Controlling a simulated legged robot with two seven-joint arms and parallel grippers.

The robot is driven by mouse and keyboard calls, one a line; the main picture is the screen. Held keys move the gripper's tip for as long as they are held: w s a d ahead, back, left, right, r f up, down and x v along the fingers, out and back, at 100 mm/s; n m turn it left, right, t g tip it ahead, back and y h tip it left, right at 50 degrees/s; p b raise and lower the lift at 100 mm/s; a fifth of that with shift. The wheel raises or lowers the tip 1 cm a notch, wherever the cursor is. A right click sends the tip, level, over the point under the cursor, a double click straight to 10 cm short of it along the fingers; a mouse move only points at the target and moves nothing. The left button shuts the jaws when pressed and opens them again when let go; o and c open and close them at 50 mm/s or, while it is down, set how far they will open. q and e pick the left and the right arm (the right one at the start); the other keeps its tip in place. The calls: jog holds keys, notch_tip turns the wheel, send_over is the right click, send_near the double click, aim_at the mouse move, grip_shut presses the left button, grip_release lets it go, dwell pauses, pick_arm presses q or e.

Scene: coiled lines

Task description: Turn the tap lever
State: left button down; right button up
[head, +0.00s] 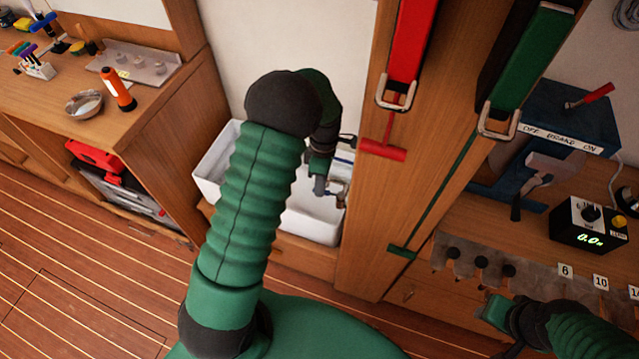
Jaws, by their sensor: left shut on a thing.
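A white sink basin (308,222) stands in the recess between the wooden counter and the wooden post. A small metal tap (338,198) with a blue part shows at its right side, close against the post. My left arm reaches over the basin and bends down. My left gripper (321,186) is at the tap, shut on what looks like its lever. The lever is mostly hidden by the gripper, so its angle cannot be told. My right gripper (488,308) is at the lower right, away from the tap, near the grey tool strip. Its jaws are not clear.
A blue box (570,112), a digital readout (588,228) and numbered tags fill the right bench. An orange flashlight (117,88) and metal bowl (84,103) sit on the left counter.

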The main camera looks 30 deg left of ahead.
pick_arm(q)
jog(key=shift+w+d+r, duration=0.1)
jog(key=shift+w+r, duration=0.05)
jog(key=shift+w, duration=0.15)
jog(key=c, duration=1.4)
grip_release()
jog(key=shift+s, duration=0.1)
jog(key=w+a+r+p, duration=0.1)
jog(key=w+r, duration=0.2)
jog(key=r, duration=1.3)
jog(key=shift+r, duration=0.15)
